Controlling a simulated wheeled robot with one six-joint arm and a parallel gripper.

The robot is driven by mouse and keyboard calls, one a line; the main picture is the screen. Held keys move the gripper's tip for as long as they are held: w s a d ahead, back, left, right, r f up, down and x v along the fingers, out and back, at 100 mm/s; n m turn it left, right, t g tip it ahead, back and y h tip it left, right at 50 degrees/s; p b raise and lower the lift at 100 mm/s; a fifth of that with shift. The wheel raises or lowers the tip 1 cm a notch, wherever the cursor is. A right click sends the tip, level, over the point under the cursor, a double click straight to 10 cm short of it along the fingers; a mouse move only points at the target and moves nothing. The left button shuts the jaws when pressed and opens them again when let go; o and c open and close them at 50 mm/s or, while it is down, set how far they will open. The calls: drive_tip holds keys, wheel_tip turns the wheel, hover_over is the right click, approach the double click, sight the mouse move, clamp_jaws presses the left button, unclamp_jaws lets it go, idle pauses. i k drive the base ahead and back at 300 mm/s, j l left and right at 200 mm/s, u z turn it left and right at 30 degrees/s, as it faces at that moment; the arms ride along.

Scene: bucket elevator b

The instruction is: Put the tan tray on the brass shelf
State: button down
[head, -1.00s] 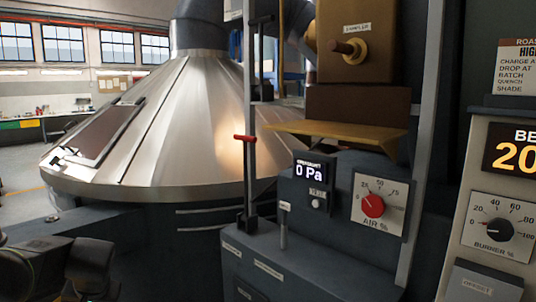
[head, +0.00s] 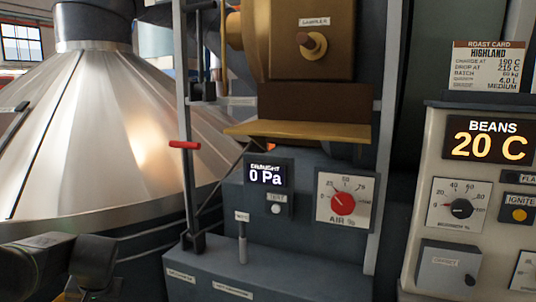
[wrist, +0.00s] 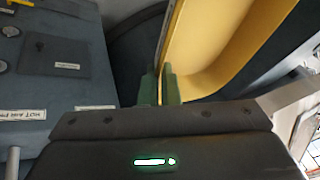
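The tan tray (wrist: 215,50) shows yellowish in the wrist view, at the upper right, with its rim running down between my fingertips. My gripper (wrist: 160,88) has green fingers and is shut on that rim. Neither the tray nor the fingertips show in the head view; only part of my arm is at its lower left. The brass shelf (head: 300,132) is a flat, empty ledge in the middle of the head view, below the brown sampler box and above the draught display.
A red-handled lever (head: 185,145) stands at the shelf's left, beside a grey upright post (head: 183,90). The draught display (head: 268,175) and air dial (head: 343,200) are below the shelf. A large metal cone (head: 90,130) fills the left. The beans panel (head: 487,140) is at right.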

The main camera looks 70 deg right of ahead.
sight(303, 126)
drive_tip(key=z, duration=1.55)
